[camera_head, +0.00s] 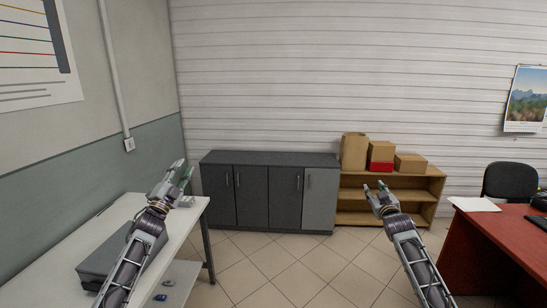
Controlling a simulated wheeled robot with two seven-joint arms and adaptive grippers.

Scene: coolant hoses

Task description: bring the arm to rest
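My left gripper (182,171) is raised over the far end of the white table (125,213) on the left. Its two fingers look spread, with nothing seen between them. My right gripper (374,187) points forward in front of the low wooden shelf, over open floor. Its fingers are apart and empty. I cannot make out any coolant hose in this view.
A grey case (104,262) lies on the white table, partly behind my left arm. Dark cabinets (268,195), a wooden shelf (425,190) with boxes and a red desk (490,235) stand around clear tiled floor.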

